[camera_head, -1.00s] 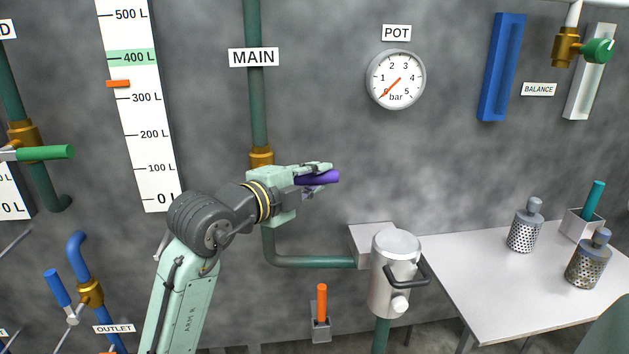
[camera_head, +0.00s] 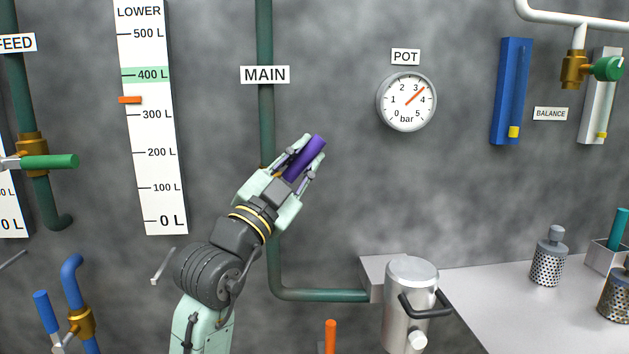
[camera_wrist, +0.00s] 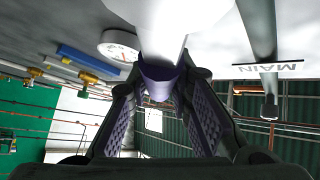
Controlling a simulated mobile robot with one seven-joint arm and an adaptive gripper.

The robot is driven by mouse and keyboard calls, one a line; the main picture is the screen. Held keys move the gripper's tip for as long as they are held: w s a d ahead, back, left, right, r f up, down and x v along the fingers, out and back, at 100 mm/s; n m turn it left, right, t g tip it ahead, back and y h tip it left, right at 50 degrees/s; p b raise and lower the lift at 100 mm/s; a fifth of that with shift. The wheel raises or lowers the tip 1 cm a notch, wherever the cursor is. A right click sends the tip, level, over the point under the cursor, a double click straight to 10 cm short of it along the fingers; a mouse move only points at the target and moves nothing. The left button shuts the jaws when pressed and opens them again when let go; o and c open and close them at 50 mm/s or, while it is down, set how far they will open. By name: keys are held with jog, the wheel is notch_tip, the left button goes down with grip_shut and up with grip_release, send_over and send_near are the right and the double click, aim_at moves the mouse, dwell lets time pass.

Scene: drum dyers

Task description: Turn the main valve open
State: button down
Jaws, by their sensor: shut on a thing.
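The main valve's purple handle (camera_head: 316,144) sticks out between my gripper's fingers and points up and to the right, at a slant to the green main pipe (camera_head: 265,110). My gripper (camera_head: 305,160) is shut on this handle, in front of the pipe below the MAIN sign (camera_head: 265,75). The brass valve body is mostly hidden behind my gripper. In the wrist view the purple handle (camera_wrist: 160,82) sits between both fingers.
The POT gauge (camera_head: 406,101) needle points between 3 and 4 bar. A metal pot (camera_head: 406,300) with a black handle stands at lower right, beside a pale table (camera_head: 500,300). A green-handled feed valve (camera_head: 48,162) is at left. Yellow marks show in the blue (camera_head: 510,90) and white holders.

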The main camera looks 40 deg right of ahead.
jog(key=n+t, duration=0.1)
jog(key=a+r+n+t, duration=0.1)
jog(key=w+n+t, duration=0.1)
jog(key=n, duration=0.1)
jog(key=shift+a+r+t, duration=0.2)
jog(key=shift+a+t, duration=0.2)
jog(key=n, duration=0.1)
jog(key=n+t, duration=0.1)
jog(key=a+n+t, duration=0.1)
jog(key=shift+w+r, duration=0.25)
jog(key=shift+w, duration=0.15)
jog(key=n+t, duration=0.1)
jog(key=a+n+t+y, duration=0.1)
jog(key=n, duration=0.1)
jog(key=w+n+t+y+p, duration=0.1)
jog(key=t, duration=0.1)
jog(key=shift+a+r, duration=0.25)
jog(key=shift+w+a+n+t+y+p, duration=0.15)
jog(key=shift+a+n+t+y+p, duration=0.15)
jog(key=shift+n+t+y, duration=0.5)
jog(key=shift+w+a+n+t+y+p, duration=0.15)
jog(key=shift+a+n+t+y, duration=0.3)
jog(key=shift+n, duration=0.75)
jog(key=shift+d, duration=0.1)
jog(key=c, duration=1.6)
grip_release()
jog(key=shift+o, duration=0.8)
jog(key=shift+f, duration=0.1)
